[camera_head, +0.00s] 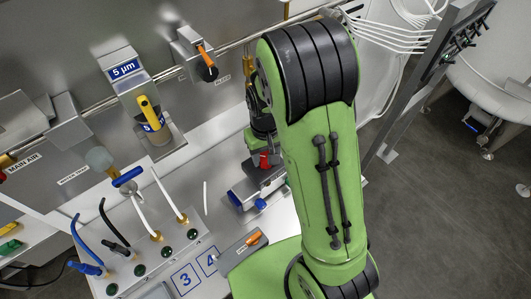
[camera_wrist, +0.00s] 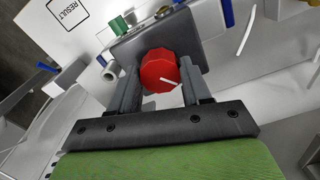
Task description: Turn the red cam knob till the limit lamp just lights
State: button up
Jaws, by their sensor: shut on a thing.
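The red cam knob (camera_wrist: 158,66) is a faceted red cap with a white pointer line, on a dark grey box (camera_wrist: 125,50). In the wrist view the line points to the right and slightly down. My gripper (camera_wrist: 160,76) has one finger on each side of the knob and is shut on it. In the head view the knob (camera_head: 263,160) shows as a small red patch just below my dark gripper (camera_head: 262,147), partly hidden by my arm.
A panel with several tubes and green buttons (camera_head: 139,270) lies to the left in the head view. A box with an orange lever (camera_head: 253,239) is close below the knob. A sheet marked RESULT (camera_wrist: 70,15) shows at the wrist view's top left. Pipes run behind.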

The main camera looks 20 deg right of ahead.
aim_at(265, 157)
jog(key=shift+w+n+b, duration=0.1)
jog(key=shift+n+b, duration=0.35)
jog(key=shift+n, duration=0.65)
jog(key=o, duration=1.1)
notch_tip(265, 157, up, 16)
jog(key=shift+f+p, duration=0.1)
jog(key=shift+p, duration=0.85)
